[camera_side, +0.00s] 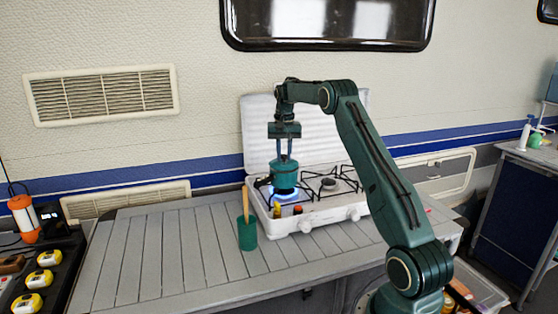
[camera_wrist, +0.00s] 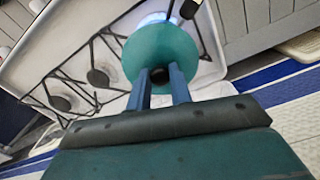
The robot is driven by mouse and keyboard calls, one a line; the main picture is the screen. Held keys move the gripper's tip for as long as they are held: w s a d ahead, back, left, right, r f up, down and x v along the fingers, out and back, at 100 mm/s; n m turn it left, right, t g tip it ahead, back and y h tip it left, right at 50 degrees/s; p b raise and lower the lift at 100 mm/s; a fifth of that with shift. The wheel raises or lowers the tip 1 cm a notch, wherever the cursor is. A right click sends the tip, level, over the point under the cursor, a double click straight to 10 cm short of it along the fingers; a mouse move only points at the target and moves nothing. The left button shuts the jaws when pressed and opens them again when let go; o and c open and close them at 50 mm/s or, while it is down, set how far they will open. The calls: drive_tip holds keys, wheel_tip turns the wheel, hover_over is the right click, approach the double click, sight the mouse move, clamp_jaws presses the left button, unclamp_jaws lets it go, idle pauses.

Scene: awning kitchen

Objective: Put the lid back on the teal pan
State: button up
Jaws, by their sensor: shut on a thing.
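The teal pan (camera_side: 284,183) sits on the left burner of the white camping stove, with a blue flame under it. My gripper (camera_side: 286,158) points straight down over the pan. Its two fingers are shut on the dark knob (camera_wrist: 158,75) of the round teal lid (camera_wrist: 160,47). In the side view the lid is at the pan's top, and I cannot tell whether it rests on the rim or hangs just above. In the wrist view the lid hides most of the pan. A black handle (camera_wrist: 189,9) shows past the lid's edge.
The white stove (camera_side: 322,212) has its back panel raised behind the pan. Its right burner (camera_side: 330,185) is empty. A green cup (camera_side: 247,235) with a wooden utensil stands at the stove's left front. The slatted table (camera_side: 150,255) is clear to the left.

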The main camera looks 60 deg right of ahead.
idle(0.8)
drive_tip(key=o, duration=1.3)
drive_tip(key=shift+r, duration=0.15)
drive_tip(key=shift+r, duration=2.3)
clamp_jaws()
drive_tip(key=shift+f, duration=2.05)
idle(0.3)
